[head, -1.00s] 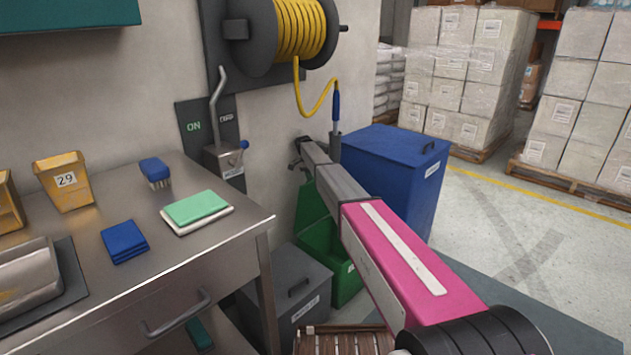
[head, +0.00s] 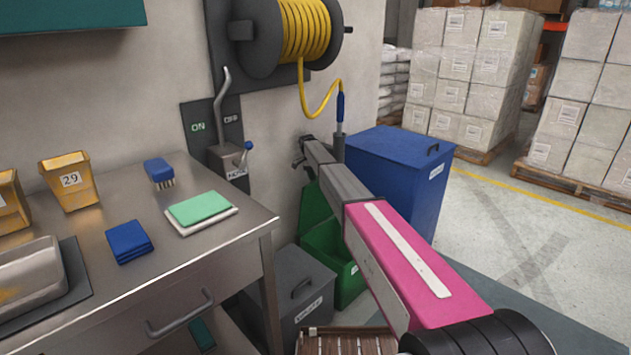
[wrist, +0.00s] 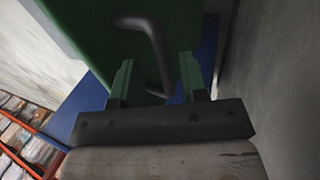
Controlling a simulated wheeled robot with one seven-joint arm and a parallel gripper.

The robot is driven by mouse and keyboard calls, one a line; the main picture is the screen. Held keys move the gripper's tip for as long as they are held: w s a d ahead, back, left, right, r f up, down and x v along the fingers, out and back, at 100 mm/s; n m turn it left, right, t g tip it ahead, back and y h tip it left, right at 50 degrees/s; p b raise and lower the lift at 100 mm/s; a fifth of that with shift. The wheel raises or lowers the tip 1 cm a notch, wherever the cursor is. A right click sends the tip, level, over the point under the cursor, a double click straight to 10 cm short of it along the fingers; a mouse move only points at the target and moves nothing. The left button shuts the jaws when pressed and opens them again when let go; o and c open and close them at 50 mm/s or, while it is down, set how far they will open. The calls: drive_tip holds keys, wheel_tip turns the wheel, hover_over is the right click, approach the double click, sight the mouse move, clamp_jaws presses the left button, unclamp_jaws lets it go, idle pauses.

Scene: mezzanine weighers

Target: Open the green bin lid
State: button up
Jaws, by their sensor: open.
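The green bin (head: 345,275) stands on the floor between the grey bin and the blue bin. Its green lid (head: 312,212) stands raised, tilted up close to the wall, and the open top of the bin shows beneath it. In the wrist view the lid (wrist: 90,35) fills the upper middle, with its dark bent handle (wrist: 157,45). My gripper (wrist: 156,72) is open there, and part of the handle lies between its two fingers. Whether they touch it I cannot tell. In the head view my gripper (head: 298,157) is small, above the lid by the wall.
A closed blue bin (head: 400,185) stands right of my arm, and a closed grey bin (head: 290,290) stands left of the green one. A steel bench (head: 190,255) fills the left. A yellow hose (head: 318,108) hangs above my gripper. Open floor lies to the right.

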drive_tip(key=r, duration=0.2)
drive_tip(key=s+a+r, duration=0.7)
drive_tip(key=a, duration=0.1)
drive_tip(key=shift+s+a+r, duration=0.2)
drive_tip(key=shift+s+a, duration=0.2)
